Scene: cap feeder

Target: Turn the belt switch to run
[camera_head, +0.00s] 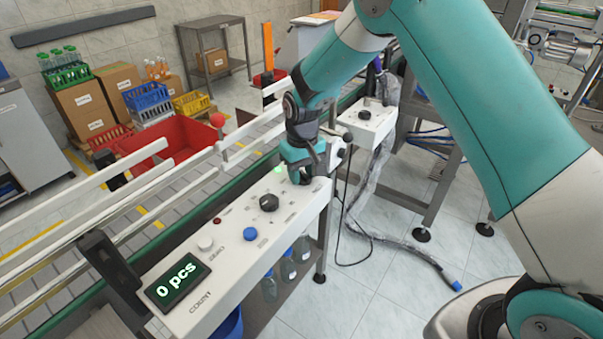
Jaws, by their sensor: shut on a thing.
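A long white control panel (232,262) runs along the near side of the conveyor. My gripper (301,177) points down at the far end of this panel and is shut on a control there, which I take to be the belt switch. The jaws hide it, so its pointer and setting cannot be read. A green lamp (278,169) glows just left of the jaws. A black knob (269,202) stands on the panel nearer to me, apart from the gripper.
The panel also carries a blue button (250,234), a white button (205,243), a red lamp (217,220) and a display (178,281) reading "0 pcs". White guide rails (150,205) run along the conveyor. A second white box (368,118) with a knob stands behind my gripper.

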